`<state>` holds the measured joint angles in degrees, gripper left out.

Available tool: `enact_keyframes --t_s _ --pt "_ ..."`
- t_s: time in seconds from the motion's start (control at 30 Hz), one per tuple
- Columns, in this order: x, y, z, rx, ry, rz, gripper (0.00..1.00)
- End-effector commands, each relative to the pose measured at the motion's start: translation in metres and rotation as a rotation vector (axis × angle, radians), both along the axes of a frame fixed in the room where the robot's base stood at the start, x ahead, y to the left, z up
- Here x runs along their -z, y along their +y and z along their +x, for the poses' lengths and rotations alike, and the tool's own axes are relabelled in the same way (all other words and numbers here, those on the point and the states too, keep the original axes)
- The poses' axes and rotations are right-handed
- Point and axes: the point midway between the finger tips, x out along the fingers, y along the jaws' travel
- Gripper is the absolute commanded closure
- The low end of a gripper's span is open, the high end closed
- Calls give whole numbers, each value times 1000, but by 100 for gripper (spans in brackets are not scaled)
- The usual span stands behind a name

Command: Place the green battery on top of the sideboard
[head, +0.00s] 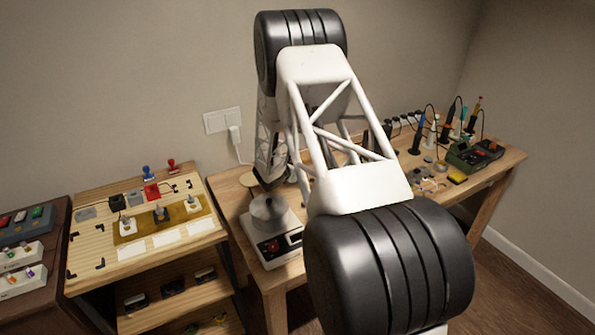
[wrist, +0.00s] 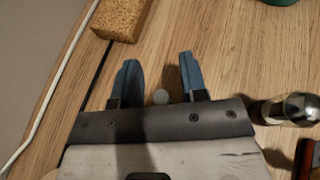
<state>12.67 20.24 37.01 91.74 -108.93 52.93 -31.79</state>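I cannot pick out the green battery for certain in either view. My gripper (wrist: 158,60) is open in the wrist view, its two blue fingers apart over a wooden surface. A small grey round thing (wrist: 160,97) shows between the finger bases; I cannot tell what it is. A dark green rounded thing (wrist: 282,2) is cut off at the top right. In the head view my arm hides the gripper. A dark brown cabinet (head: 50,300) stands at the far left, and a light wood shelf unit (head: 110,275) beside it; I cannot tell which is the sideboard.
A brown sponge (wrist: 122,18) lies ahead of the left finger. A metal-topped cylinder (wrist: 297,108) stands right of the gripper. In the head view the workbench (head: 510,160) holds a scale (head: 268,243), several tools and a green device (head: 473,155). The cabinet and shelf tops are crowded.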

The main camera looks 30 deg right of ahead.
Motion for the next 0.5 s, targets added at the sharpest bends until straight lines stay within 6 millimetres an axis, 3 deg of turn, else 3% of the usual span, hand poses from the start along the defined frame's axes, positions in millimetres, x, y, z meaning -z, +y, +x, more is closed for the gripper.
enact_keyframes --t_s 0.27,0.5 --pt "-10 23 -9 -2 1 1 60" --pt "-24 55 -23 -2 0 0 60"
